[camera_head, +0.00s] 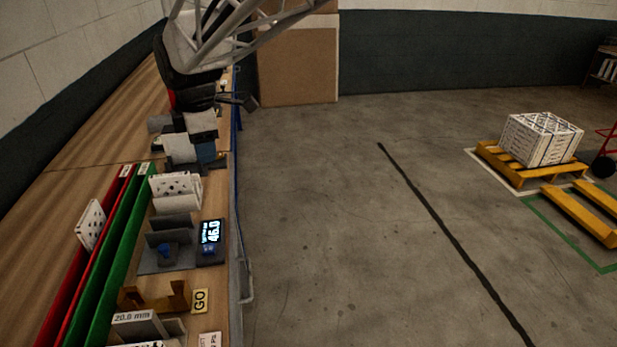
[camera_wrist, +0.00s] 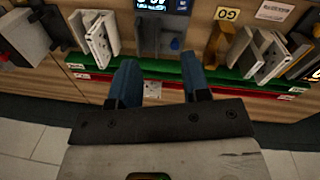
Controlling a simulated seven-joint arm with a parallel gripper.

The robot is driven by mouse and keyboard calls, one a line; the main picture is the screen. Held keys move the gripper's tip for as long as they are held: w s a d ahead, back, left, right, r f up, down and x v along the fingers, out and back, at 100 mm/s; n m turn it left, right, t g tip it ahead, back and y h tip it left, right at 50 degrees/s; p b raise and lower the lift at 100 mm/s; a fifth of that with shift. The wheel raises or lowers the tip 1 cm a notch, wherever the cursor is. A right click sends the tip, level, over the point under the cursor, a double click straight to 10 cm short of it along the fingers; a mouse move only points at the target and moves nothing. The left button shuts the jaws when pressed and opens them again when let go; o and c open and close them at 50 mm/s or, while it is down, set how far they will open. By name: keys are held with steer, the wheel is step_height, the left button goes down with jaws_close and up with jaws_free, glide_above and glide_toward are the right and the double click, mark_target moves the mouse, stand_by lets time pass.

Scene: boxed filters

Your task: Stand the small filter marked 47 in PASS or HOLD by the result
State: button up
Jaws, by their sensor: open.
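My gripper (camera_wrist: 161,63) is open in the wrist view, with its two blue fingers apart. A white filter with dark dots (camera_head: 90,225) stands tilted at the red channel (camera_head: 68,290) in the head view. It also shows partly in the wrist view (camera_wrist: 152,91), between the fingers and apart from them. A green channel (camera_head: 122,240) runs beside the red one. White dotted filters (camera_head: 176,185) stand beside the green channel. A lit display (camera_head: 210,232) shows digits like 45.0 or 46.0. No number 47 is readable, and the channel labels are too small to read.
A grey fixture with a blue part (camera_head: 166,256) stands beside the display. A yellow bracket (camera_head: 150,298), a GO sign (camera_head: 200,301) and a block marked 20.0 mm (camera_head: 138,326) lie nearer. Bare wood (camera_head: 65,205) lies on the wall side.

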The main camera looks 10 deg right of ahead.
steer(key=s+d+m, duration=1)
steer(key=s+d, duration=0.1)
steer(key=d, duration=0.5)
steer(key=s+d+f+m, duration=0.3)
steer(key=s+d+m, duration=0.2)
steer(key=s, duration=0.3)
steer(key=s+d+f+m+t, duration=0.1)
steer(key=s+d+f+m, duration=0.2)
steer(key=s+d+m, duration=0.3)
steer(key=shift+s+f+t+h, duration=0.15)
steer(key=shift+s+t+h, duration=0.15)
steer(key=shift+s, duration=0.7)
